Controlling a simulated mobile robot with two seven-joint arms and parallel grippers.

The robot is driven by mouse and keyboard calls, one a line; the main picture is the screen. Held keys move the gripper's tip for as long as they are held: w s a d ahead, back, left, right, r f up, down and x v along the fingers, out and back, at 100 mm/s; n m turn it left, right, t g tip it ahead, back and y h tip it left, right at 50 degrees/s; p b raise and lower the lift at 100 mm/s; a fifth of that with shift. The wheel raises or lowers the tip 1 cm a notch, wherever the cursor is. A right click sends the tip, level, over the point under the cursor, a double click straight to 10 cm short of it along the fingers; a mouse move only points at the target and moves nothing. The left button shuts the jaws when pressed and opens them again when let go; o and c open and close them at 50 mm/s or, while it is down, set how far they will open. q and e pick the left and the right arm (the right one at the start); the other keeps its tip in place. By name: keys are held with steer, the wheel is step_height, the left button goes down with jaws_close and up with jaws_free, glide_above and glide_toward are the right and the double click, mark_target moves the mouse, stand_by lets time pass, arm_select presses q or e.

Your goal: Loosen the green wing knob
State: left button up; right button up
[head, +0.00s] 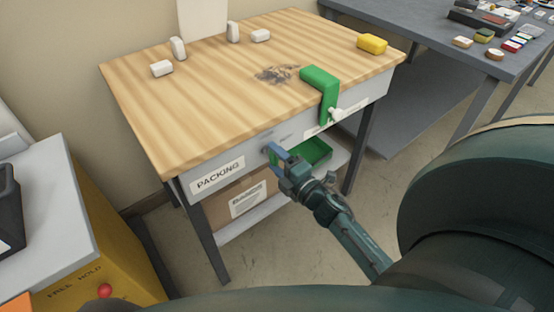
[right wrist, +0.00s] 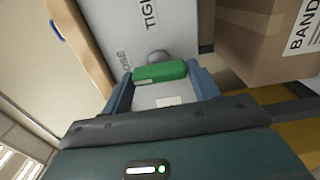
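The green wing knob (right wrist: 160,72) sits on a round grey hub at the pale front panel of the packing bench (head: 160,150). My right gripper (right wrist: 161,80) reaches the panel in the head view (head: 272,154). Its two blue fingers lie at the two ends of the knob in the right wrist view, with no clear gap at either end. The knob's long side runs from finger to finger. The panel carries the words TIGHT and LOOSE beside the hub, partly cut off or covered. My left gripper is not in view.
A green bracket (head: 322,82) clamps the bench edge. A yellow block (head: 372,43) and several white blocks rest on top. A yellow cabinet (head: 112,240) stands at left.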

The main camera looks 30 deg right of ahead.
steer(key=o, duration=0.4)
steer(key=shift+s, duration=0.15)
steer(key=s+d, duration=0.1)
steer(key=s, duration=1.2)
steer(key=shift+w, duration=0.1)
